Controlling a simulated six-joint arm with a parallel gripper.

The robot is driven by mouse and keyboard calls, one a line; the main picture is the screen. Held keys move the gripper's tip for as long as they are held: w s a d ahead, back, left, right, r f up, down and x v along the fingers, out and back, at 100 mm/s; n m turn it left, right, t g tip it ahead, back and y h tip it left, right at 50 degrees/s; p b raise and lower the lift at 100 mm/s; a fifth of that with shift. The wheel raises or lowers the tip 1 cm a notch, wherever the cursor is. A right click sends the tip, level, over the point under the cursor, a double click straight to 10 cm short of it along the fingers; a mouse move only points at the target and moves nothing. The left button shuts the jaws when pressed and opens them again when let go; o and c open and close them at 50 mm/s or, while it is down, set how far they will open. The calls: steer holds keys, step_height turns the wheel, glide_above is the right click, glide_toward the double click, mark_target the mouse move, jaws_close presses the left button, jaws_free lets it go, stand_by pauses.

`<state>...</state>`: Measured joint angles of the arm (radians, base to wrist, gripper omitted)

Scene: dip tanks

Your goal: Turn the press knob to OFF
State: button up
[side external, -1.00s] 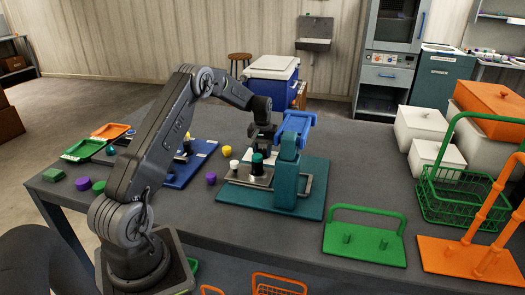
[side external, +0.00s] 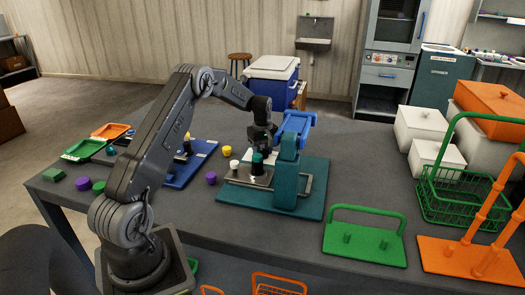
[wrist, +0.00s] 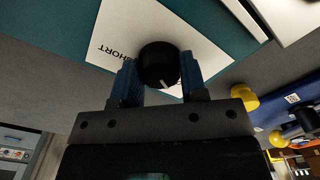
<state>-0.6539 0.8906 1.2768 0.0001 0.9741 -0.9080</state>
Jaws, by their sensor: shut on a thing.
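The press is teal with a blue top (side external: 295,124) and stands on a teal base plate (side external: 316,205) in the side view. In the wrist view the black knob (wrist: 158,62) has a white pointer mark on its lower edge. It sits on a white label plate (wrist: 112,32); the lettering that shows reads "SHORT", and no OFF mark can be made out. My gripper (wrist: 160,74) has one blue finger on each side of the knob and is shut on it. In the side view my gripper (side external: 262,137) is behind the press, and the knob is hidden there.
A black cylinder with a teal top (side external: 257,164) and a white peg (side external: 234,166) stand close in front of my gripper. A yellow knob-like piece (side external: 227,150) and a purple one (side external: 211,178) lie to the left. A green-handled plate (side external: 364,240) lies right, with bare table between.

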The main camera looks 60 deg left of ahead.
mark_target(263, 151)
stand_by(0.5)
steer(key=o, duration=0.9)
steer(key=shift+r, duration=0.1)
step_height(263, 151, up, 14)
steer(key=shift+f, duration=0.2)
